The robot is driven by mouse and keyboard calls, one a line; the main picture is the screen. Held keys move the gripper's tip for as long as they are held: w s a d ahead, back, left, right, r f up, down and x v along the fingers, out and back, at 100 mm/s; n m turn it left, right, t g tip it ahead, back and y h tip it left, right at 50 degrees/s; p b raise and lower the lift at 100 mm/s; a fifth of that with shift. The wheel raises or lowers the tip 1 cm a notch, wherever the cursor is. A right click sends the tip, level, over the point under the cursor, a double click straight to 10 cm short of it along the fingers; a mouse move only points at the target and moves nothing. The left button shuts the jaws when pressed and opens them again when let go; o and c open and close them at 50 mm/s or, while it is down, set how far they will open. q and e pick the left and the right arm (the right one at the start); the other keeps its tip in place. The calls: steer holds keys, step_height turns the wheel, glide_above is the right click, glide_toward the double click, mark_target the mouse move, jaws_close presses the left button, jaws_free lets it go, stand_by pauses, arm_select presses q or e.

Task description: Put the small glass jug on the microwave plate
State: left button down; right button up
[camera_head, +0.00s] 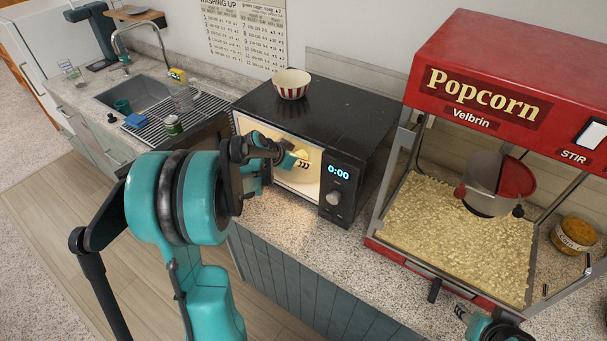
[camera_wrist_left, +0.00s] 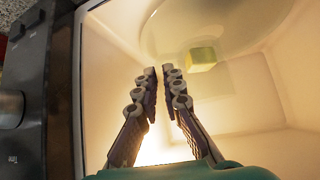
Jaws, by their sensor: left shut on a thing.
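My left gripper (camera_head: 300,163) reaches through the open front of the lit black microwave (camera_head: 352,122).
A red-and-white striped bowl (camera_head: 291,84) stands on the microwave. A red popcorn machine (camera_head: 500,75) full of popcorn stands to the right. A sink (camera_head: 140,95) and drying rack with several items are to the left. Little free counter shows before the microwave.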

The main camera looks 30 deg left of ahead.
arm_select(q)
step_height(320, 180, down, 4)
steer(key=shift+f+b, duration=0.1)
steer(key=shift+b, duration=0.55)
steer(key=shift+w+f, duration=0.1)
steer(key=shift+w, duration=0.15)
steer(key=shift+s, duration=0.1)
steer(key=c, duration=1.7)
jaws_free()
